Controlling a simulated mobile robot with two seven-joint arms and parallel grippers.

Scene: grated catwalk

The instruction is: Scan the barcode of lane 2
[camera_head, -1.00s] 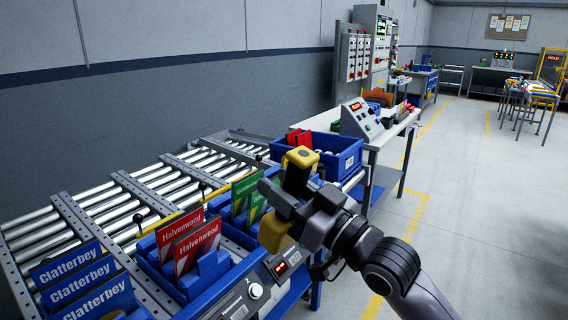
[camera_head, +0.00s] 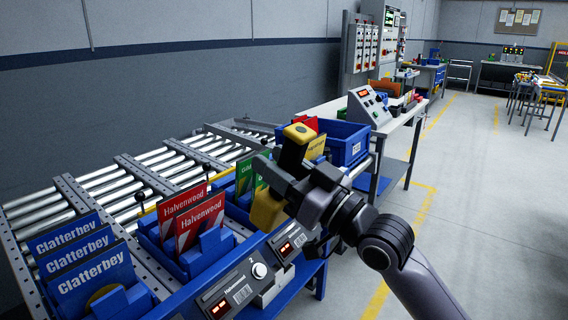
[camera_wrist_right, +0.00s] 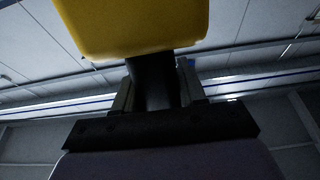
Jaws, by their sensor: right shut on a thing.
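My right gripper (camera_head: 296,182) is shut on a yellow and black hand scanner (camera_head: 267,210), held above the front rail of the roller lanes. In the right wrist view the scanner's yellow part (camera_wrist_right: 130,25) fills the top. A control panel marked 2 (camera_head: 232,283) sits on the rail in front of the red Halvenwood cards (camera_head: 201,222). It has a white knob, a red display and a small barcode label (camera_head: 242,293) above the name. The scanner is up and to the right of this label, apart from it. My left gripper is not in view.
Blue Clatterbey cards (camera_head: 90,284) stand at the left, green cards (camera_head: 245,177) to the right of the red ones. Another panel with a red display (camera_head: 286,248) is below the scanner. A blue bin (camera_head: 347,139) stands behind. Floor at the right is clear.

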